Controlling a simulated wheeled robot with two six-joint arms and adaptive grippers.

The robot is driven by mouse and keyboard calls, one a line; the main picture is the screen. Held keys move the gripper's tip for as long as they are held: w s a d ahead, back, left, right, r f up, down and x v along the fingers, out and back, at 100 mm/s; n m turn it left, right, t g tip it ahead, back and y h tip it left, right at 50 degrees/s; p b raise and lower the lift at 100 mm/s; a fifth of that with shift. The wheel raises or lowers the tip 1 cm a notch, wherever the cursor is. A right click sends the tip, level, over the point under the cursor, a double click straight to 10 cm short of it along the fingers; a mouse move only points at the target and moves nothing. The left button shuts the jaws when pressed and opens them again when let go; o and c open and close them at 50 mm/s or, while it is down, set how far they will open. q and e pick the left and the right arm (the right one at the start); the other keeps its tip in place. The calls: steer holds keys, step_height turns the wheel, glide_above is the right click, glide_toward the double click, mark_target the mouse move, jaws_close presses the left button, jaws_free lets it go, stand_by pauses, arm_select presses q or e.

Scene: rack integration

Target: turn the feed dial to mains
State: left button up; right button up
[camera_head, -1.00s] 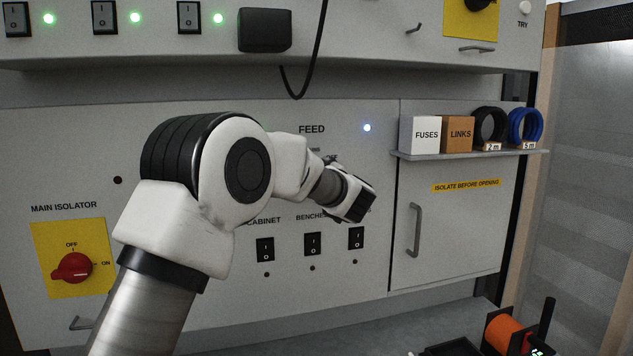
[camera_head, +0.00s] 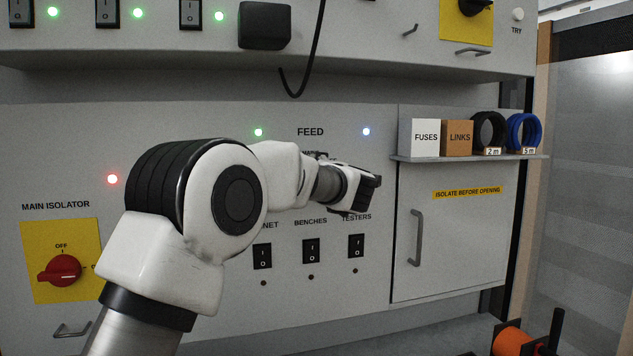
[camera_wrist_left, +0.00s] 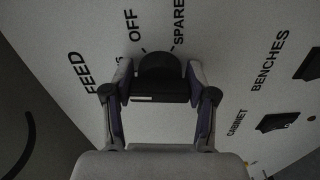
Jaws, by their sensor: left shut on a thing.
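The feed dial (camera_wrist_left: 158,72) is a black knob between the fingers of my left gripper (camera_wrist_left: 160,92) in the left wrist view. The fingers are shut on it, one on each side. The labels OFF and SPARE show beyond the dial; another label is mostly covered by a finger. I cannot tell which label the dial points to. In the head view my left gripper (camera_head: 360,193) is against the panel below the word FEED and hides the dial. My right gripper is not in view.
A green light (camera_head: 258,132) and a blue-white light (camera_head: 366,132) flank FEED. A red light (camera_head: 112,179) glows above the main isolator (camera_head: 60,270). Rocker switches (camera_head: 311,251) sit below my gripper. A shelf (camera_head: 470,157) with boxes and coils is at right.

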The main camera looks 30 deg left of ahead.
arm_select(q)
steer(key=shift+r+n+b, duration=0.3)
steer(key=shift+n, duration=0.3)
steer(key=o, duration=1)
steer(key=shift+o, duration=0.8)
steer(key=shift+w+f, duration=0.1)
steer(key=shift+w, duration=0.05)
steer(key=v, duration=1.2)
